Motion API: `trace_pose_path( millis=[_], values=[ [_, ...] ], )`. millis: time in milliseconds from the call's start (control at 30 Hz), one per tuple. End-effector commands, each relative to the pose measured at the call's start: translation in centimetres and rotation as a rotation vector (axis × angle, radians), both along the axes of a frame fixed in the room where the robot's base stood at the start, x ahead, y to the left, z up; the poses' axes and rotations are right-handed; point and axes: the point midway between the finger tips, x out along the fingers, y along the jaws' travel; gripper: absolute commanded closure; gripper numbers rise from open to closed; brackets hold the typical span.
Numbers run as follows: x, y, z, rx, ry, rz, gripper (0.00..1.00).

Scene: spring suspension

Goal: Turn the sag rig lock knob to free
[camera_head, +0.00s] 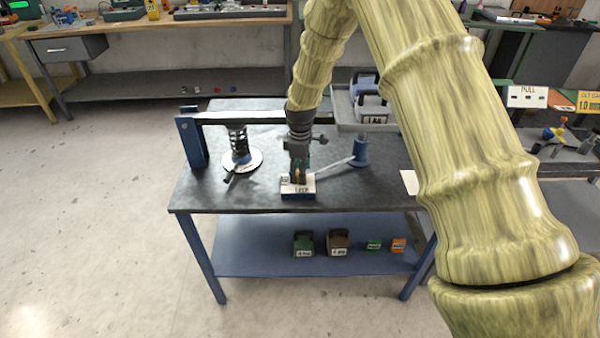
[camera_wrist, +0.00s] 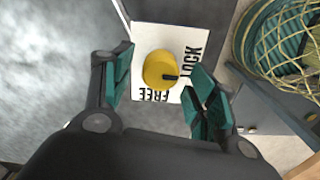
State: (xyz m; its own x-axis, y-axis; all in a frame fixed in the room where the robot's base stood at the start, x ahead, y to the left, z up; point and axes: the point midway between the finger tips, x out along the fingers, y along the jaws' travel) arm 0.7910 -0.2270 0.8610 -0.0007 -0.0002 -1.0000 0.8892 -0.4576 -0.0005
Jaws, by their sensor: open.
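The lock knob (camera_wrist: 159,69) is a round yellow knob with a black pointer mark, on a white label plate (camera_wrist: 146,37) in the wrist view. The plate reads LOCK along its right side and FREE, inverted, along its lower edge. The black mark points right, toward LOCK. My gripper (camera_wrist: 160,88) is open, with one teal-padded finger to each side of the knob; I cannot tell that either touches it.
The sag rig stands on a dark-topped blue table (camera_head: 225,196). A coil spring (camera_head: 237,142) on a round white plate is to the left, under a long beam (camera_head: 240,117). A raised tray (camera_head: 345,122) holds a weight (camera_head: 371,103) at right. The lower shelf (camera_head: 260,262) holds several blocks.

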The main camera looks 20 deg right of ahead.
Motion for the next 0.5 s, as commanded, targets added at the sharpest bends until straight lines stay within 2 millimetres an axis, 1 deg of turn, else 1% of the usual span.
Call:
trace_pose_path(
  millis=[100,200,500],
  values=[
    [0.0,0.0,-1.0,0.0,0.001,0.0,0.42],
    [0.0,0.0,-1.5,0.0,-0.001,-0.001,0.42],
    [0.0,0.0,-1.9,0.0,-0.001,-0.001,0.42]
  ],
)
